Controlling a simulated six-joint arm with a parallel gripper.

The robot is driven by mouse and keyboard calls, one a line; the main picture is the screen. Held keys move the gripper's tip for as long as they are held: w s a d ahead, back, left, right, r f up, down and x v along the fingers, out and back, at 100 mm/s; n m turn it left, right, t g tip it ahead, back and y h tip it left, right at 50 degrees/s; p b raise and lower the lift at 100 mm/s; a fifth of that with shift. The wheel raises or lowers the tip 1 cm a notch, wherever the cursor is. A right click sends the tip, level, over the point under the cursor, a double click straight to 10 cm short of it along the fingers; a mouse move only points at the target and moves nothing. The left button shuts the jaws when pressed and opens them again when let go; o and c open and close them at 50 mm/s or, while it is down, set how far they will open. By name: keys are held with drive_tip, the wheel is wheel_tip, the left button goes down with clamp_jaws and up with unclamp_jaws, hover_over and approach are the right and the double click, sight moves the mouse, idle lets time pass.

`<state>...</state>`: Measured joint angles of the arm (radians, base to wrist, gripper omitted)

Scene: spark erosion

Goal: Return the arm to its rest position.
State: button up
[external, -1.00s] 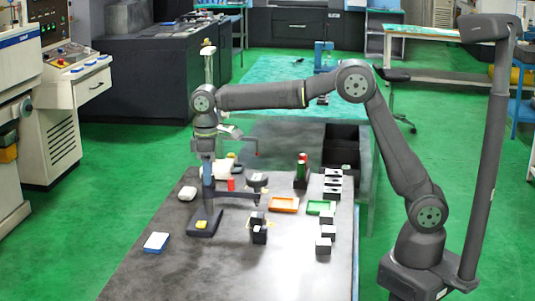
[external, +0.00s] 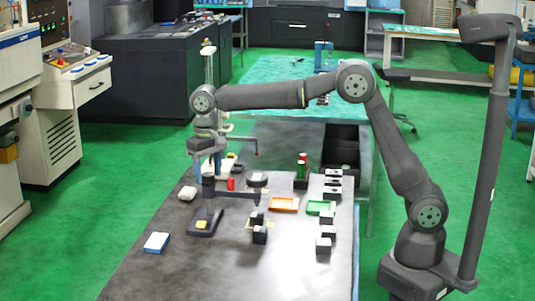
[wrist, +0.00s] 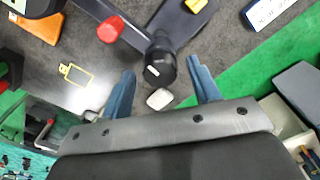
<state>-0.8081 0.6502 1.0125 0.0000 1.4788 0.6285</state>
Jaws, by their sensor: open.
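My arm reaches left across the dark workbench (external: 200,270). My gripper (external: 206,176) hangs over its back left part, above and behind a dark stand (external: 207,222) with a yellow block (external: 202,225) on its base. In the wrist view my gripper (wrist: 161,68) has its two blue fingers wide apart. Nothing is held between them. The stand's round black top (wrist: 160,60) and a small white block (wrist: 160,99) show below the gap between the fingers.
A red cylinder (external: 231,184) and a white rounded object (external: 187,193) are near the gripper. A blue-white box (external: 156,242) lies front left. An orange tray (external: 285,205), a green tray (external: 321,207) and several dark blocks stand to the right. The front of the bench is clear.

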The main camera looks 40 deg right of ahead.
drive_tip(key=shift+m, duration=1.2)
drive_tip(key=o, duration=1)
drive_tip(key=shift+c, duration=0.2)
drive_tip(key=s+d+r+n+g+y, duration=0.1)
drive_tip(key=s+d+r+n+y, duration=0.1)
drive_tip(key=d+r+n, duration=0.45)
drive_tip(key=s+d+r+n+y, duration=0.2)
drive_tip(key=d+r+n, duration=0.1)
drive_tip(key=d+r, duration=0.5)
drive_tip(key=a+x, duration=0.1)
drive_tip(key=x, duration=0.8)
drive_tip(key=shift+a+r, duration=0.2)
drive_tip(key=shift+a, duration=0.2)
drive_tip(key=shift+m, duration=0.25)
